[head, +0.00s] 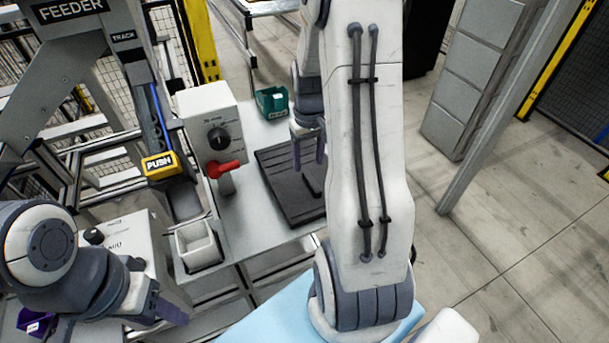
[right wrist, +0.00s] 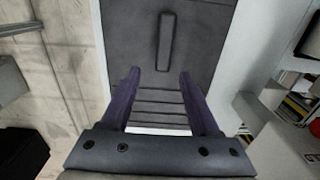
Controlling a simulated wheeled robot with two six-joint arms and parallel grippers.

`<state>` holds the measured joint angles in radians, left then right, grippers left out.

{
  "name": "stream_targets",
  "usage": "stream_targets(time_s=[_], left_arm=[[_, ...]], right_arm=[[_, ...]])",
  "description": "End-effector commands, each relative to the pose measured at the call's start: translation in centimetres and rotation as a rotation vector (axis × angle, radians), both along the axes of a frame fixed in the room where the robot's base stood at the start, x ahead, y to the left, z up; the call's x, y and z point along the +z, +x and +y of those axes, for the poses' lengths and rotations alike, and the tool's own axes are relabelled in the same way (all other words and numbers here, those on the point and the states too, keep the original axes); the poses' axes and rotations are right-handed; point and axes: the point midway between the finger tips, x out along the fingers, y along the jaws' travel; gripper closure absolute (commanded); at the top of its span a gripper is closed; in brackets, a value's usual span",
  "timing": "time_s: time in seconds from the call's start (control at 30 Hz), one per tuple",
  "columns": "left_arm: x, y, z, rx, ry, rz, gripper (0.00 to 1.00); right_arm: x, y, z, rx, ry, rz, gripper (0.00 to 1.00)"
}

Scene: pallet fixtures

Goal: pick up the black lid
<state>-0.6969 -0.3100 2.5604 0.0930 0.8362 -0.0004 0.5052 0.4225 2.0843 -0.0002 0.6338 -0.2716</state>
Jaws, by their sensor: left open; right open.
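The black lid (head: 278,180) is a flat, dark, ribbed panel lying on the grey table; my right arm hides its right side in the head view. In the right wrist view the lid (right wrist: 200,50) fills the upper middle, with a raised bar handle (right wrist: 165,42) on it. My right gripper (right wrist: 160,72) is open and empty, its two fingers over the lid on either side of the handle's line, with the handle beyond the tips. It also shows above the lid in the head view (head: 308,150). My left gripper (head: 168,308) is open at lower left, away from the lid.
A white open container (head: 199,246) and a feeder track with a yellow PUSH plate (head: 161,164) are further left.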

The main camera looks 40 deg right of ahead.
Motion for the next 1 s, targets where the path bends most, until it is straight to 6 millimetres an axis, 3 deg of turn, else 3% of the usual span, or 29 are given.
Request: stream_targets(time_s=[0.27, 0.57, 0.7, 0.73, 1.0], left_arm=[[1.2, 0.0, 0.0, 0.0, -0.001, -0.001, 0.5], [1.2, 0.0, 0.0, 0.001, 0.0, 0.0, 0.5], [1.2, 0.0, 0.0, 0.001, 0.0, 0.0, 0.5], [1.2, 0.0, 0.0, 0.001, 0.0, 0.0, 0.5], [1.2, 0.0, 0.0, 0.0, 0.0, 0.0, 0.5]], right_arm=[[-3.9, -0.1, 0.5, -0.001, 0.002, 0.005, 0.38], [-4.4, -0.1, 0.3, -0.004, 0.0, 0.0, 0.38], [-4.4, -0.2, 0.3, -0.004, 0.0, 0.001, 0.91], [-4.4, -0.2, 0.3, -0.004, 0.0, 0.001, 1.0], [-4.3, -0.2, 0.3, -0.005, 0.0, 0.0, 1.0]])
